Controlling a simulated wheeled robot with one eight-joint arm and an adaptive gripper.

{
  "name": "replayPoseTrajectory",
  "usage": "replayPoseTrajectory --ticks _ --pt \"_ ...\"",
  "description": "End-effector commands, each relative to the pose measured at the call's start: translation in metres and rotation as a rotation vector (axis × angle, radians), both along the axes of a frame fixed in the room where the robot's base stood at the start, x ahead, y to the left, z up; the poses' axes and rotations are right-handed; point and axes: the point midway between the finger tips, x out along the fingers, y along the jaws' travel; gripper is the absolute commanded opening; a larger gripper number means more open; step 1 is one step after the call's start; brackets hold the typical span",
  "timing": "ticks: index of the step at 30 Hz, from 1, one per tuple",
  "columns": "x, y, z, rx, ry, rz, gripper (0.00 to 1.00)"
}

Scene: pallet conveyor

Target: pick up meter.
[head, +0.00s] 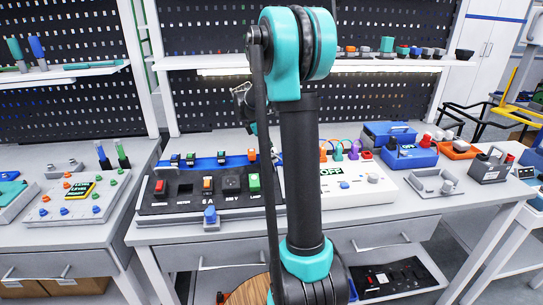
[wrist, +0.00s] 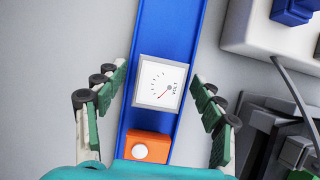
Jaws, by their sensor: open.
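The meter (wrist: 161,83) is a square white module with a dial, a red needle and the word VOLT. It sits on a blue rail (wrist: 168,28) in the wrist view. My gripper (wrist: 160,76) is open, with one green-padded finger on each side of the meter and visible gaps between; nothing is held. In the head view the blue rail (head: 205,162) lies along the back of a black panel (head: 158,208) that has a slot labelled METER. There my arm covers the middle of the picture, and I cannot make out the meter or the fingertips.
An orange block with a white button (wrist: 145,146) sits on the rail just below the meter. A pale box (wrist: 245,35) and dark parts with a cable lie to the right. In the head view, a white panel (head: 375,190) stands right of my arm.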

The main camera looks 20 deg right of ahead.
Motion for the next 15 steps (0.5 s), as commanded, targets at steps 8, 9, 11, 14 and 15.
replayPoseTrajectory --ticks 8,9,11,14,15 --pt "0.0000 0.0002 0.0001 0.000 0.000 0.000 0.54" --pt "0.0000 0.0002 0.0002 0.000 0.000 0.000 0.49" --pt "0.0000 0.0002 0.0002 0.000 0.000 0.000 0.42" --pt "0.0000 0.0002 0.0002 0.000 0.000 0.000 0.29" --pt "0.0000 0.0002 0.0003 0.000 0.000 0.000 0.24"
